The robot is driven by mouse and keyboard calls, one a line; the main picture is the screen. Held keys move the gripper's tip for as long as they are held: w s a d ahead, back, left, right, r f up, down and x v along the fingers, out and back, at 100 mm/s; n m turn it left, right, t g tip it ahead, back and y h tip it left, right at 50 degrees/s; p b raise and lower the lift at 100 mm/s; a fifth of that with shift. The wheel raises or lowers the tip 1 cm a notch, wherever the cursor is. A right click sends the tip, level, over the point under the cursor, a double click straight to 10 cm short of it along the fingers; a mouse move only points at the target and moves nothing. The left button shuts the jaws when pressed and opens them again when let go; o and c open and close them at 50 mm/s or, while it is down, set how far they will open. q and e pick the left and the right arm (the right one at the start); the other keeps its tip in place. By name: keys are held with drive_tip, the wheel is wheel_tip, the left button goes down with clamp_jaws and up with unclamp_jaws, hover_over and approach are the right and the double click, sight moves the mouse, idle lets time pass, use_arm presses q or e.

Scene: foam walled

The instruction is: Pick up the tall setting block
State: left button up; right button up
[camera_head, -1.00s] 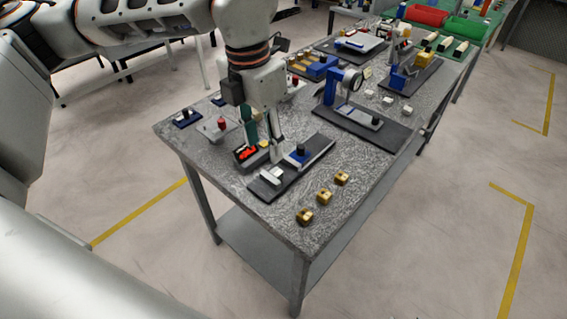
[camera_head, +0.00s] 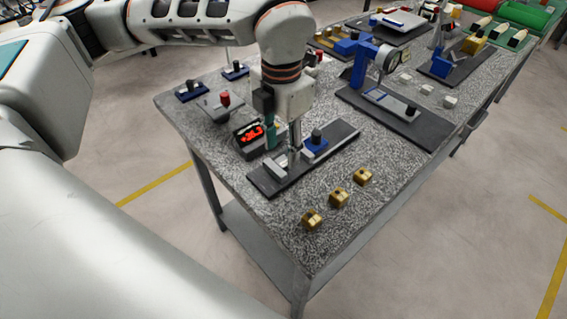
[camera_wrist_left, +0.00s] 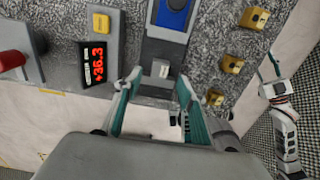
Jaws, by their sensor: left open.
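A small pale grey block (camera_wrist_left: 160,68) stands at the near end of a dark fixture plate (camera_wrist_left: 163,35) in the left wrist view. It is the likeliest tall setting block, though its height is hard to judge from above. My left gripper (camera_head: 283,145) is open over that end of the plate. In the left wrist view its teal fingers (camera_wrist_left: 158,80) are spread to either side of the block, with the block near the fingertip line; I cannot tell whether they touch it. In the head view the fingers partly hide the block. My right gripper (camera_wrist_left: 268,68) seems to show at the right edge, too small to read.
A digital display (camera_wrist_left: 97,65) with red digits sits left of the fixture. A blue slide with a black knob (camera_head: 316,140) is on the same plate. Several brass blocks (camera_head: 338,197) lie along the near table edge. A dial gauge stand (camera_head: 365,62) stands behind.

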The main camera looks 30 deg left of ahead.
sight(283, 161)
use_arm(q)
drive_tip(key=f, duration=0.4)
drive_tip(key=shift+w, duration=0.2)
clamp_jaws()
drive_tip(key=shift+r, duration=0.1)
